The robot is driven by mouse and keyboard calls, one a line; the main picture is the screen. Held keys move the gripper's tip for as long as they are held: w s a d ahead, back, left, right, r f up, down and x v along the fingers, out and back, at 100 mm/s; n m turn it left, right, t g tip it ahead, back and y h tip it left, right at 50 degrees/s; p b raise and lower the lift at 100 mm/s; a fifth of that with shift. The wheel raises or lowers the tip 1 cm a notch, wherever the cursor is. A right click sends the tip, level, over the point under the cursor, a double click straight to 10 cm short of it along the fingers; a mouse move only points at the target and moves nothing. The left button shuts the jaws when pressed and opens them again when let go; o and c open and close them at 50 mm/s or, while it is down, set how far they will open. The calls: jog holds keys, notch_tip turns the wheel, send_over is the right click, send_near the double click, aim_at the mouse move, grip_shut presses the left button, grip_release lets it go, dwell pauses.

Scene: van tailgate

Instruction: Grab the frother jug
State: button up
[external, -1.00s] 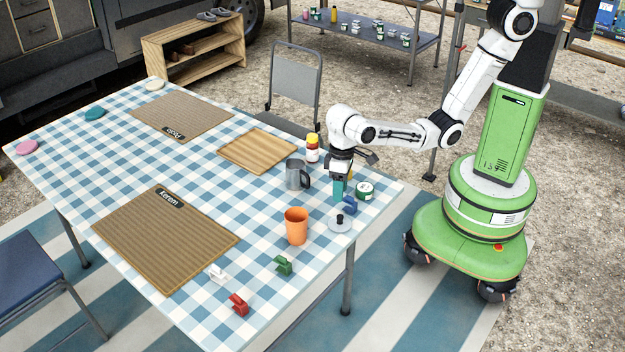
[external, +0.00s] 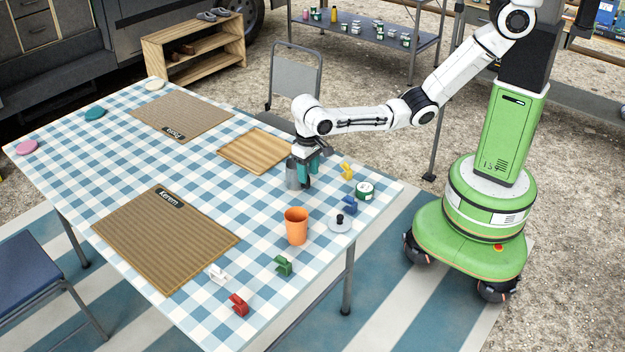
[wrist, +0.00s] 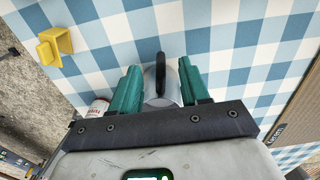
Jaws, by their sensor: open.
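The frother jug is a grey metal jug (external: 291,176) with a dark handle, upright on the checked table and partly hidden by my gripper (external: 307,172) in the external view. The fingers are apart, one on each side of the jug. Whether either touches it I cannot tell.
A yellow clip (external: 347,171), a blue clip (external: 350,205) and a green-white jar (external: 364,190) are to the right. A wooden board (external: 255,151) lies behind left.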

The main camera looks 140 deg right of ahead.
aim_at(309, 180)
notch_tip(309, 180, down, 4)
jog(key=shift+f, duration=0.1)
grip_shut()
dwell(0.5)
